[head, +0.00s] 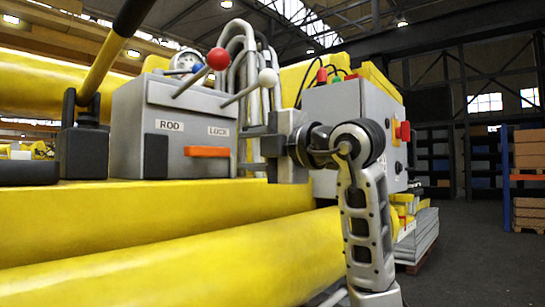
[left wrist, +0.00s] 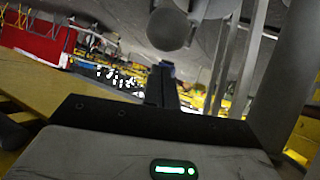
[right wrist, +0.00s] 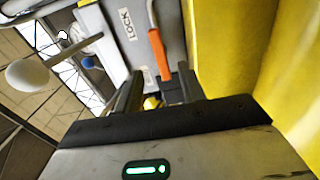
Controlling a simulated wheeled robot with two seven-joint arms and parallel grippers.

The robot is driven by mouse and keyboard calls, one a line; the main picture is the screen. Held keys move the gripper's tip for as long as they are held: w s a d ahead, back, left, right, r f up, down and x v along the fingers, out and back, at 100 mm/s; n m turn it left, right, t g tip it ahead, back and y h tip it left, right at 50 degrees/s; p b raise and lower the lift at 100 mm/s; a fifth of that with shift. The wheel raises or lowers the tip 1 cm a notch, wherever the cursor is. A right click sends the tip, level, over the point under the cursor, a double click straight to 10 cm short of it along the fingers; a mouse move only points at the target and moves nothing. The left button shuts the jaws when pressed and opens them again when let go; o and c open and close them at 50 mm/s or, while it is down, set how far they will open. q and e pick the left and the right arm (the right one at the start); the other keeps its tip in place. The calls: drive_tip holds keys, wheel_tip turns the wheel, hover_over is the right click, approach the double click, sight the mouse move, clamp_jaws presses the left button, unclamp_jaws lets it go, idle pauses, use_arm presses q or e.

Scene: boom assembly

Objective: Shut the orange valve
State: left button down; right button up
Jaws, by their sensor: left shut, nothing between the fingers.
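The orange valve handle (head: 207,151) lies level on the front of the grey control box (head: 160,110), below the LOCK label. It also shows in the right wrist view (right wrist: 159,55), joined to a grey bent rod. My right gripper (head: 245,150) is just right of the handle, at the box's right edge. In the right wrist view its fingers (right wrist: 158,90) are apart, with the handle's end in line with the gap; I cannot tell if it is between them. My left gripper (left wrist: 162,85) is shut and empty in the left wrist view, and the head view does not show it.
A red-knobbed lever (head: 218,59) and a white-knobbed lever (head: 267,77) stick out above the handle. Looped grey pipes (head: 240,45) rise behind. A second grey box (head: 350,100) with a red button stands right. A yellow beam (head: 150,215) runs below.

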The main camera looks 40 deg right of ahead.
use_arm(q)
drive_tip(key=shift+s+f, duration=0.1)
drive_tip(key=shift+f, duration=0.05)
use_arm(e)
drive_tip(key=s, duration=0.5)
drive_tip(key=shift+s+d, duration=0.1)
drive_tip(key=shift+d, duration=0.05)
